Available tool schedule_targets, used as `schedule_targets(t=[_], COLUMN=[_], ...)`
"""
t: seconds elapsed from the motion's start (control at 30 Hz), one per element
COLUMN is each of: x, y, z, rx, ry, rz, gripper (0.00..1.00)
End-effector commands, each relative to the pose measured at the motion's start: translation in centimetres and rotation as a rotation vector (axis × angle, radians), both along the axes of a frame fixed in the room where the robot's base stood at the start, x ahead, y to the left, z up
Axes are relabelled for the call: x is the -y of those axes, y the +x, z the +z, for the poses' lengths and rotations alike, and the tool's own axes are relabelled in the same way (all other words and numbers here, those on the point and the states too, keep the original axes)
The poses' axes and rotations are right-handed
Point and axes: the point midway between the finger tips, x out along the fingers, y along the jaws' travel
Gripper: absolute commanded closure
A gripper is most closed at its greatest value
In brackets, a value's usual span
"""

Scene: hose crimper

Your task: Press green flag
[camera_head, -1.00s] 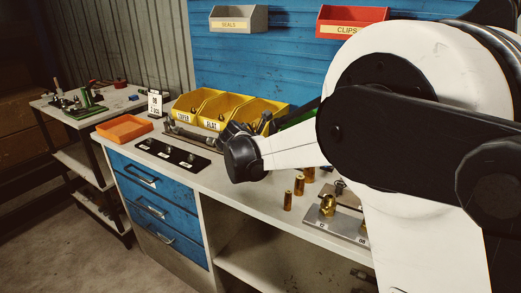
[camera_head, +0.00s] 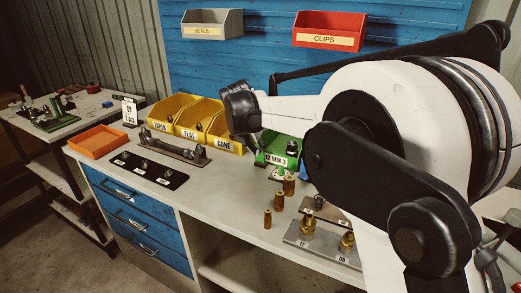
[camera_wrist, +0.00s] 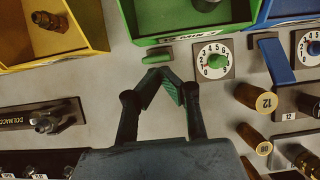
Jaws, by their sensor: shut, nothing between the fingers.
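A small green flag-like piece (camera_wrist: 157,56) lies flat below the front of the green bin (camera_wrist: 180,18) in the wrist view, left of a dial with a green knob (camera_wrist: 214,62). My gripper (camera_wrist: 163,80) is shut and empty, its fingertips just below the green piece in the picture. I cannot tell how high they are above it. In the head view, the green bin (camera_head: 272,157) stands on the bench with the dial before it.
Yellow bins (camera_head: 173,108) stand left of the green bin. A blue bin and a second dial (camera_wrist: 310,48) are on its right. Brass fittings (camera_wrist: 256,97) stand right of the fingers. A dark bracket (camera_wrist: 45,118) is at the left. Some bench top is bare around the fingertips.

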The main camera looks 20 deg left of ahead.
Motion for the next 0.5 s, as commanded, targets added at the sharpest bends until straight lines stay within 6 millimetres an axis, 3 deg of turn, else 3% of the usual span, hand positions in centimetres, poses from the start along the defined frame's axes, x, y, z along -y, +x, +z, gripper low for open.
schedule_targets(t=[0.5], x=[0.0], y=[0.0], z=[1.4], rx=[0.001], ry=[0.000], rz=[-0.001], gripper=[1.00])
